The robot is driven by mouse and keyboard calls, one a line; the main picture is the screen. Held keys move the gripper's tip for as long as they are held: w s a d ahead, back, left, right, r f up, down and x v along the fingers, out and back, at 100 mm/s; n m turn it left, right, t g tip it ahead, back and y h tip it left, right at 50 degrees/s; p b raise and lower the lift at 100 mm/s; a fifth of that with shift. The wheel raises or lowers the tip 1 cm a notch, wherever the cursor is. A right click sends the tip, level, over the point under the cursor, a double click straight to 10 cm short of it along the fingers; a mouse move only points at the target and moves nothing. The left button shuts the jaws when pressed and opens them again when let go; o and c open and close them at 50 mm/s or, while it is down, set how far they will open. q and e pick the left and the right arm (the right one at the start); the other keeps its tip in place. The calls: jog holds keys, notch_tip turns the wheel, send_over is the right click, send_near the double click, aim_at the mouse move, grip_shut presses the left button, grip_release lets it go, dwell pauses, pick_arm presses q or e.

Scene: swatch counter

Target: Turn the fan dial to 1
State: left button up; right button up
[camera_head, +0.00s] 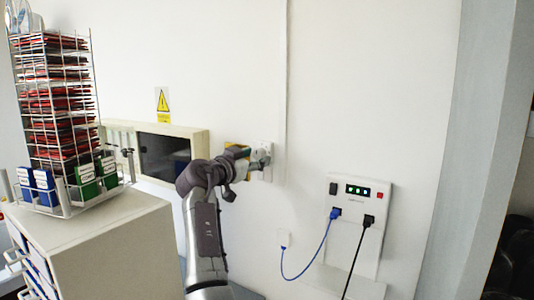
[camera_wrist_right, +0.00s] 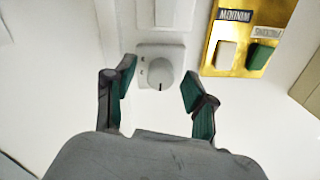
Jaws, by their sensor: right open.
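The fan dial (camera_wrist_right: 159,81) is a round light-grey knob on a pale square wall plate in the right wrist view. A dark pointer mark shows at the knob's lower edge, and small marks sit on the plate to its left. My right gripper (camera_wrist_right: 158,88) is open, with one finger on each side of the dial and a visible gap to it on both sides. In the head view my right gripper (camera_head: 262,160) is at the wall plate and hides most of it. My left gripper is not in view.
A brass plate (camera_wrist_right: 230,76) with a white and a green switch is right of the dial. A panel with green lights (camera_head: 357,190) and plugged cables is on the wall at right. A wire rack (camera_head: 65,120) stands on a cabinet at left.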

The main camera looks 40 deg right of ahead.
jog(key=shift+w+d, duration=0.15)
jog(key=shift+a+r, duration=0.2)
jog(key=shift+a, duration=0.2)
jog(key=shift+c, duration=0.3)
jog(key=shift+d, duration=0.15)
grip_shut()
jog(key=shift+f+b, duration=0.15)
jog(key=shift+b, duration=0.25)
jog(key=m+b, duration=0.3)
jog(key=b, duration=0.2)
jog(key=shift+f, duration=0.1)
jog(key=shift+m+b, duration=0.9)
jog(key=shift+m, duration=0.3)
pick_arm(q)
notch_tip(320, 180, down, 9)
jog(key=b, duration=0.1)
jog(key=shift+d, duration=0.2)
pick_arm(e)
jog(key=shift+r+m, duration=0.25)
jog(key=shift+m, duration=0.85)
